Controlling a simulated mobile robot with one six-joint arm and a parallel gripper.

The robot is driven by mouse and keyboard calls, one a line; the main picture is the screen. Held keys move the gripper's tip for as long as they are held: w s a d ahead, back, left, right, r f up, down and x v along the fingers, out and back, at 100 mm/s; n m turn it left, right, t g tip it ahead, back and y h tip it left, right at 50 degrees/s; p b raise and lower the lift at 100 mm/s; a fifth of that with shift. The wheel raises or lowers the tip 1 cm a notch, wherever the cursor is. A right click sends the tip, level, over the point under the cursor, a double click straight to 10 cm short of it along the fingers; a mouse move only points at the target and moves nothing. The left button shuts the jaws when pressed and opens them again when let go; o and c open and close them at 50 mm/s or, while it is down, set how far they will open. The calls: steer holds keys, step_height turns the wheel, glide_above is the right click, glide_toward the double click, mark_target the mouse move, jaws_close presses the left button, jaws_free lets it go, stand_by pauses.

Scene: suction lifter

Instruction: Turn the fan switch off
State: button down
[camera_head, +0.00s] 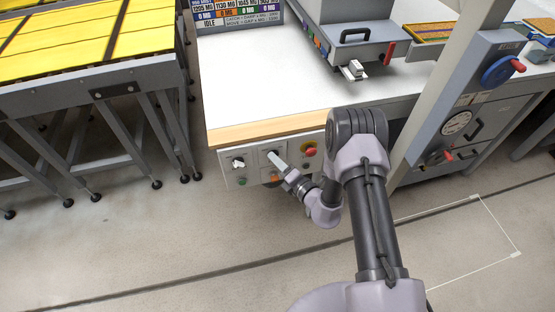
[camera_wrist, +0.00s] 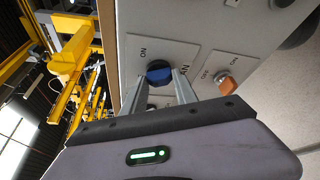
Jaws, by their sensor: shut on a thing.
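The control panel (camera_head: 226,176) is on the front of the white bench, below its wooden edge. In the wrist view, a blue rotary knob (camera_wrist: 160,72) stands on a light plate. "ON" shows beside it, and another label there is partly hidden, so I cannot read in full whether it names the fan. My gripper (camera_wrist: 163,77) has its two grey fingers on either side of this knob and is shut on it. In the head view my gripper (camera_head: 276,159) reaches the panel's middle and hides the knob.
The panel also has a black-and-white knob (camera_head: 238,163), a green button (camera_head: 241,182) and a red button (camera_head: 310,150) on yellow. A grey upright (camera_head: 440,100) with a gauge stands right of my arm.

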steer(key=shift+r+n+h+p, duration=0.1)
steer(key=shift+n+h+p, duration=0.65)
steer(key=shift+n, duration=0.75)
steer(key=shift+h, duration=0.25)
steer(key=c, duration=1)
jaws_free()
steer(key=shift+o, duration=0.2)
steer(key=shift+s, duration=0.1)
steer(key=p+v, duration=0.2)
steer(key=v, duration=1.5)
steer(key=shift+d+r, duration=0.15)
steer(key=shift+r, duration=0.15)
